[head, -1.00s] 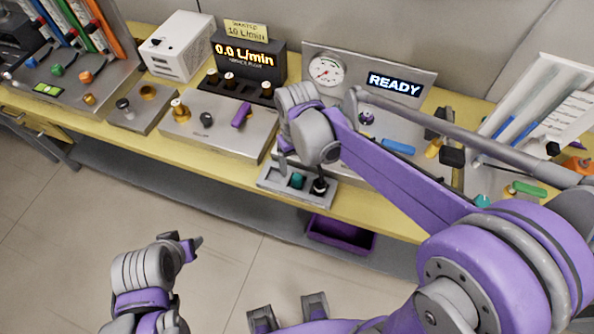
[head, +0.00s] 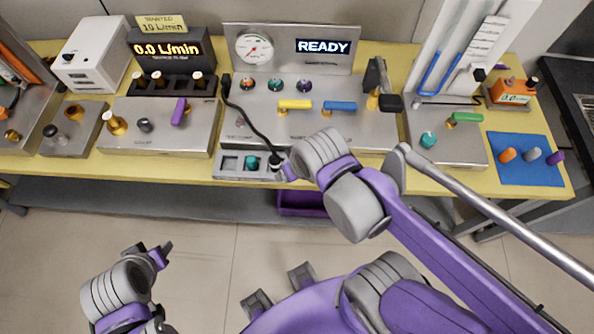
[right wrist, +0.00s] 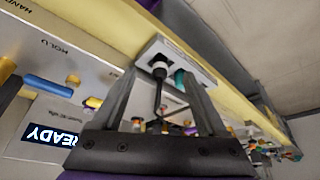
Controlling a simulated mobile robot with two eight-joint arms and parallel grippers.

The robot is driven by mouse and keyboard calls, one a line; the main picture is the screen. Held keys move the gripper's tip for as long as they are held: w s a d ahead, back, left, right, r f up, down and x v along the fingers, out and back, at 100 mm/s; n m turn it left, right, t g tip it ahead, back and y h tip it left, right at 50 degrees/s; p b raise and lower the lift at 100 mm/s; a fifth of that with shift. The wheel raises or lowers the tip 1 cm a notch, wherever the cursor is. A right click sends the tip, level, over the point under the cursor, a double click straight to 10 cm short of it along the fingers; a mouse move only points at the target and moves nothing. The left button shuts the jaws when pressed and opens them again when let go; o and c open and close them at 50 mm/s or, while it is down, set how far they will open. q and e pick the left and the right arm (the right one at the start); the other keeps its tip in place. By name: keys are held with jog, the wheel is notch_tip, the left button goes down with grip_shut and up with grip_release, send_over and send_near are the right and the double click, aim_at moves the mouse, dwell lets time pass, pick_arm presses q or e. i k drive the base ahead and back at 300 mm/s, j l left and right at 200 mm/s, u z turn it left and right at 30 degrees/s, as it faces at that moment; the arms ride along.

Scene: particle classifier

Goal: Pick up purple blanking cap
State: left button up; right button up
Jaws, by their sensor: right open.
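A purple cap (head: 556,157) lies at the right end of a blue mat (head: 520,176), beside a grey cap (head: 532,154) and an orange cap (head: 508,155). My right gripper (head: 284,172) is far to its left, close to a small grey tray (head: 229,174) at the bench's front edge. In the right wrist view, the right gripper (right wrist: 163,98) is open, with a black plug (right wrist: 159,69) and a teal cap (right wrist: 180,79) seen beyond its fingers. My left gripper (head: 160,255) hangs in front of the bench, away from everything; its jaw gap is unclear.
A black cable (head: 247,122) runs from the panel to the black plug by the tray. A teal knob (head: 428,140) and a green-handled valve (head: 467,118) stand left of the mat. A purple bin (head: 300,203) sits below the bench. My right arm crosses the lower right.

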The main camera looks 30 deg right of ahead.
aim_at(555, 158)
jog(key=z, duration=3.15)
jog(key=i+l, duration=0.7)
jog(key=i+l+u, duration=0.2)
jog(key=l+u, duration=0.2)
jog(key=i+l+u, duration=0.2)
jog(key=l+u, duration=0.2)
jog(key=u, duration=1.05)
